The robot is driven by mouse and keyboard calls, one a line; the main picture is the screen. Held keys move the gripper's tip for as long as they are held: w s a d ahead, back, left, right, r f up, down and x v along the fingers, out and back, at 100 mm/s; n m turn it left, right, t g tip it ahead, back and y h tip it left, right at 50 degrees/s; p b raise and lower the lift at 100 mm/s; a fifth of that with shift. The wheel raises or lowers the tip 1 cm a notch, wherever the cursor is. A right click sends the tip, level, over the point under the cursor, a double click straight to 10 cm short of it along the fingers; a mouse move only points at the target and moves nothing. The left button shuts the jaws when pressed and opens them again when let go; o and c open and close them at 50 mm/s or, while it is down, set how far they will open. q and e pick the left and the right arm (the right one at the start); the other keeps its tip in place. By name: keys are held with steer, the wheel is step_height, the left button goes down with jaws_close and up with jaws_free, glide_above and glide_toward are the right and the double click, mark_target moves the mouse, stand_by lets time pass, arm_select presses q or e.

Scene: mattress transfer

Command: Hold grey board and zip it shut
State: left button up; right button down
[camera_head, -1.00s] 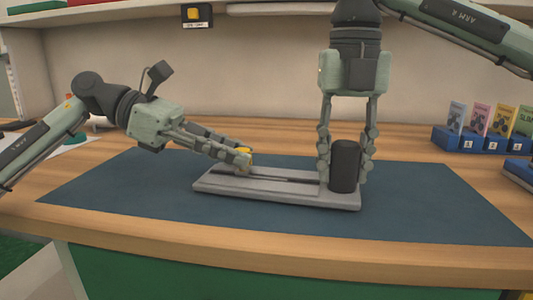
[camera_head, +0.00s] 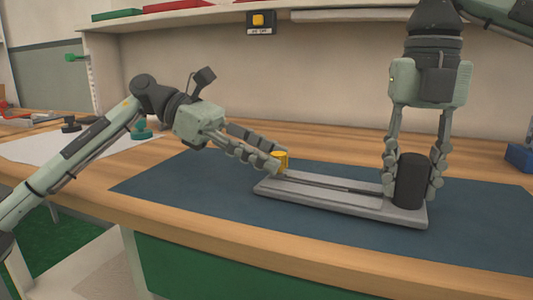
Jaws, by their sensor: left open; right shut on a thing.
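The grey board (camera_head: 330,205) lies flat on a dark blue mat, with a dark slot running along its length. A black cylinder (camera_head: 412,181) stands upright at the board's right end. My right gripper (camera_head: 413,190) points down and is shut on the black cylinder, one finger on each side. A small yellow piece (camera_head: 281,160) is at the board's left end. My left gripper (camera_head: 276,166) comes in from the left, open, with its fingertips at the yellow piece. The fingers partly hide the yellow piece, and I cannot tell whether they touch it.
The blue mat (camera_head: 220,185) has free room around the board. A blue holder (camera_head: 520,157) stands at the right edge. A white sheet (camera_head: 75,145) with tools lies at the left.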

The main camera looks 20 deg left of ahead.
arm_select(q)
steer(key=shift+a, duration=0.1)
steer(key=v, duration=1.2)
arm_select(e)
steer(key=c, duration=1)
jaws_free()
steer(key=shift+o, duration=0.2)
steer(key=shift+r, duration=0.1)
